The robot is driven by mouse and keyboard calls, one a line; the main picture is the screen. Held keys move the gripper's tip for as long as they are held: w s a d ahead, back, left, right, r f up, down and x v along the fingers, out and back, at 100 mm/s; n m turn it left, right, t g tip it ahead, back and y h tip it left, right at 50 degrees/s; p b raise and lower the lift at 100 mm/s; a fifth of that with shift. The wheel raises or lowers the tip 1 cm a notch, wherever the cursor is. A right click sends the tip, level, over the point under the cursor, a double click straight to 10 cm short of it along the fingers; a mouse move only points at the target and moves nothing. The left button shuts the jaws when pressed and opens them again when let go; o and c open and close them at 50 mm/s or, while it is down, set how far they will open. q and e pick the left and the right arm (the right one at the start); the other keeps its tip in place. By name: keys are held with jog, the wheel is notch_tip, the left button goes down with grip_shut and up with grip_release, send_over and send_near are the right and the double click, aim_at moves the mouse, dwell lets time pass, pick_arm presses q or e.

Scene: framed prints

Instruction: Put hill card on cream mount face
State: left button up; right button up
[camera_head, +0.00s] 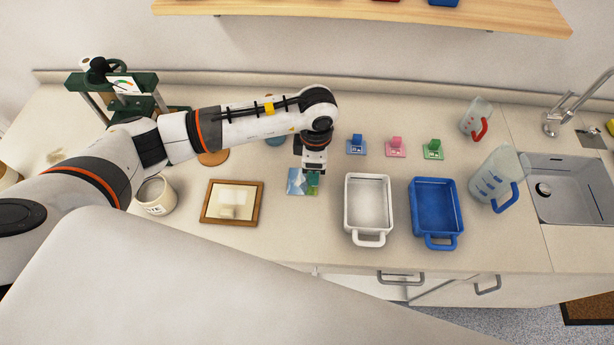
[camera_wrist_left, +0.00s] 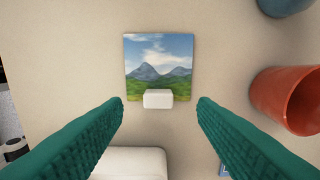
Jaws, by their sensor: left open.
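The hill card (camera_head: 294,178) lies on the counter, left of the white tray. In the left wrist view the card (camera_wrist_left: 158,55) shows blue sky, grey hills and green grass, with a pale block grip (camera_wrist_left: 158,98) at its lower edge. My left gripper (camera_head: 312,183) is over the card's right side in the head view. In the wrist view its green fingers (camera_wrist_left: 160,101) are open, one each side of the grip, apart from it. The cream mount face (camera_head: 236,192) sits inside a wooden frame (camera_head: 207,205) left of the card, with a small pale block on it.
A white tray (camera_head: 368,178) and a blue tray (camera_head: 434,182) stand right of the card. Several coloured clips line the counter behind them. A cream pot (camera_head: 155,195) stands left of the frame. An orange-red cup (camera_wrist_left: 290,98) is right of the card in the wrist view.

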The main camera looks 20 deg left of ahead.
aim_at(303, 179)
pick_arm(q)
jog(key=shift+s+a+f+p, duration=0.15)
jog(key=shift+f+p, duration=0.5)
jog(key=shift+f, duration=1.35)
jog(key=c, duration=1.1)
jog(key=shift+c, duration=0.2)
